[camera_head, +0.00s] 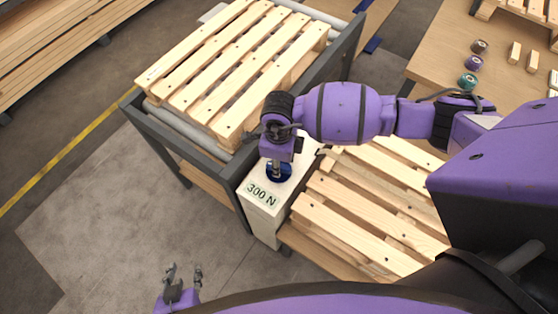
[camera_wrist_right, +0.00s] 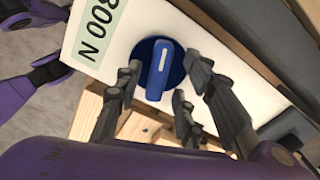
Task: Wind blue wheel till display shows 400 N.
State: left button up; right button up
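The blue wheel (camera_wrist_right: 174,72) sits on top of a white box (camera_head: 264,222) and has a raised grip bar with a pale mark. The display (camera_head: 261,194) on the same box reads 300 N; it also shows in the right wrist view (camera_wrist_right: 98,30). My right gripper (camera_wrist_right: 161,82) is directly over the wheel, its fingers on both sides of the grip bar with visible gaps. In the head view it partly hides the wheel. My left gripper (camera_head: 184,271) is open and empty at the bottom left, away from the box.
A wooden pallet (camera_head: 235,62) lies on a grey roller frame (camera_head: 200,155) behind the box. Another pallet (camera_head: 370,215) lies right of the box. A table (camera_head: 440,50) at upper right holds small coloured wheels and wood blocks.

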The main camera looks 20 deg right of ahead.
notch_tip(320, 180, up, 12)
dwell(0.6)
dwell(0.4)
